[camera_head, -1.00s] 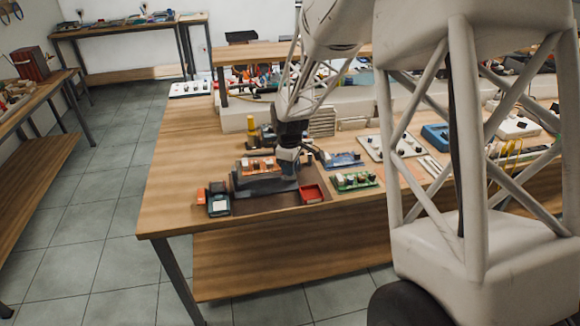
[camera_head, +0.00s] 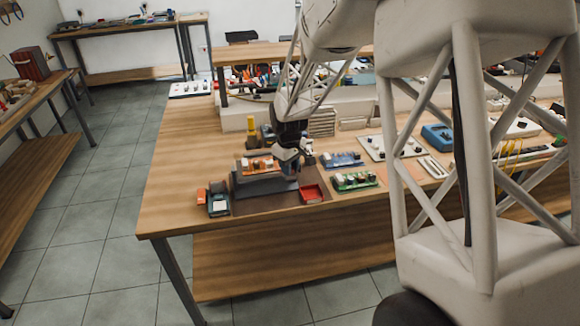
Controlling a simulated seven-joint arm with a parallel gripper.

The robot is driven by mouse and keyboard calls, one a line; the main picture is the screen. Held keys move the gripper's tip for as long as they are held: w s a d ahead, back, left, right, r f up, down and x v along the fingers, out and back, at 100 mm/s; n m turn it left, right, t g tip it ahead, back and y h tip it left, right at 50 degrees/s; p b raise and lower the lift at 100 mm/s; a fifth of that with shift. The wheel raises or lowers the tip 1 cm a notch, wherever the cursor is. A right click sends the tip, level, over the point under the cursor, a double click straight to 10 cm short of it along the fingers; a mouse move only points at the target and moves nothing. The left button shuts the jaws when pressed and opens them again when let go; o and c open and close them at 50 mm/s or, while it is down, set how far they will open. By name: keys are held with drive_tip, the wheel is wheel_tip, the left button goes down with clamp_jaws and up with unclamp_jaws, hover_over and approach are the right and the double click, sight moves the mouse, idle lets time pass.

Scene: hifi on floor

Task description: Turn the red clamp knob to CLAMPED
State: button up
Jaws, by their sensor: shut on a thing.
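My gripper (camera_head: 289,165) is down at the right end of a dark grey fixture (camera_head: 262,188) on the near part of the wooden workbench. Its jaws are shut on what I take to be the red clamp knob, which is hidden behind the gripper. How far the knob is turned, and any CLAMPED marking, cannot be made out. An orange-red circuit board (camera_head: 258,166) with small parts sits at the fixture, left of my gripper.
A red tray (camera_head: 312,193) lies just right of the fixture. A dark device with a pale screen (camera_head: 218,205) stands to its left. Green (camera_head: 355,181) and blue (camera_head: 342,160) boards lie to the right. The bench's left end (camera_head: 175,170) is clear.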

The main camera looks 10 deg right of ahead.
drive_tip(key=m, duration=1.3)
drive_tip(key=shift+m, duration=0.3)
idle(0.3)
drive_tip(key=o, duration=0.9)
drive_tip(key=shift+w+a+r, duration=0.1)
drive_tip(key=shift+r, duration=3.85)
